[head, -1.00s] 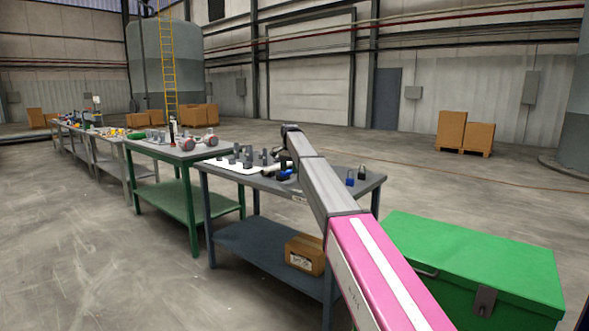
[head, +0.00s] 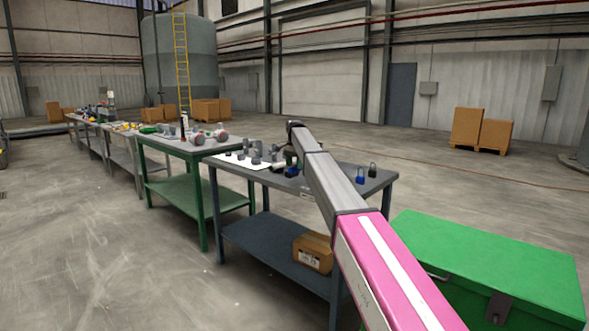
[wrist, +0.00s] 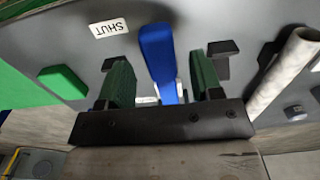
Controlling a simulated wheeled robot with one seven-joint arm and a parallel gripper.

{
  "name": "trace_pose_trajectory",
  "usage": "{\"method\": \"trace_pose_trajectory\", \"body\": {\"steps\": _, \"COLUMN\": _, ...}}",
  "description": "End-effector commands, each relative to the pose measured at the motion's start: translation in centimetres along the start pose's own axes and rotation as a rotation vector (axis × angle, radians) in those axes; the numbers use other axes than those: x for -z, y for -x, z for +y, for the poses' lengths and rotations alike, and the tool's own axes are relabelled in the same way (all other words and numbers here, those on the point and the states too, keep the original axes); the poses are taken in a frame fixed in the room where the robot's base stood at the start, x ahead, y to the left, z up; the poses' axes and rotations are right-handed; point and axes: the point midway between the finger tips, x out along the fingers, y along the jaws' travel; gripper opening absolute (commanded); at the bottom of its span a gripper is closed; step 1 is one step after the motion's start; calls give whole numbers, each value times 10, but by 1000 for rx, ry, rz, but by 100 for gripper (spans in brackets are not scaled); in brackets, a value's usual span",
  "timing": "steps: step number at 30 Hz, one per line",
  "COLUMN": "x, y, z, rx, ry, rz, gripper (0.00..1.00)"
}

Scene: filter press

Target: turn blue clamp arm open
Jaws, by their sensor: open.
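The blue clamp arm (wrist: 158,55) shows in the wrist view as a long bar above a grey surface, near a white label reading SHUT (wrist: 109,28). My gripper (wrist: 161,75) has two dark green fingers, one on each side of the blue arm. The fingers are apart, with a visible gap between each finger and the bar, so the gripper is open around it. In the head view a small blue part (head: 292,172) shows on the dark grey table beside my arm; the fingers are mostly hidden there.
In the wrist view a pale pipe (wrist: 284,72) lies right of the fingers, with dark blocks around. The dark grey table (head: 335,187) also carries blue and black padlocks (head: 360,177). A green chest (head: 500,265) stands at the right, a green table (head: 170,147) beyond.

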Motion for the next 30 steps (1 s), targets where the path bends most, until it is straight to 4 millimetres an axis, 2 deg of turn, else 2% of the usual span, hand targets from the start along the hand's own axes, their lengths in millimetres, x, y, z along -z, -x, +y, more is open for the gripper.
{"method": "trace_pose_trajectory", "body": {"steps": 4, "x": 0, "y": -16, "z": 0, "rx": -1, "ry": 0, "rz": -1, "gripper": 60}}
{"method": "trace_pose_trajectory", "body": {"steps": 13, "x": 0, "y": -20, "z": 0, "rx": 0, "ry": 0, "rz": 0, "gripper": 60}}
{"method": "trace_pose_trajectory", "body": {"steps": 14, "x": 0, "y": -20, "z": 0, "rx": 0, "ry": 0, "rz": 0, "gripper": 53}}
{"method": "trace_pose_trajectory", "body": {"steps": 18, "x": 0, "y": -20, "z": 0, "rx": 0, "ry": 0, "rz": 0, "gripper": 8}}
{"method": "trace_pose_trajectory", "body": {"steps": 19, "x": 0, "y": -20, "z": 0, "rx": 0, "ry": 0, "rz": 0, "gripper": 0}}
{"method": "trace_pose_trajectory", "body": {"steps": 25, "x": 3, "y": -13, "z": -2, "rx": 2, "ry": -2, "rz": -35, "gripper": 0}}
{"method": "trace_pose_trajectory", "body": {"steps": 30, "x": 12, "y": 16, "z": -3, "rx": 2, "ry": -3, "rz": -187, "gripper": 0}}
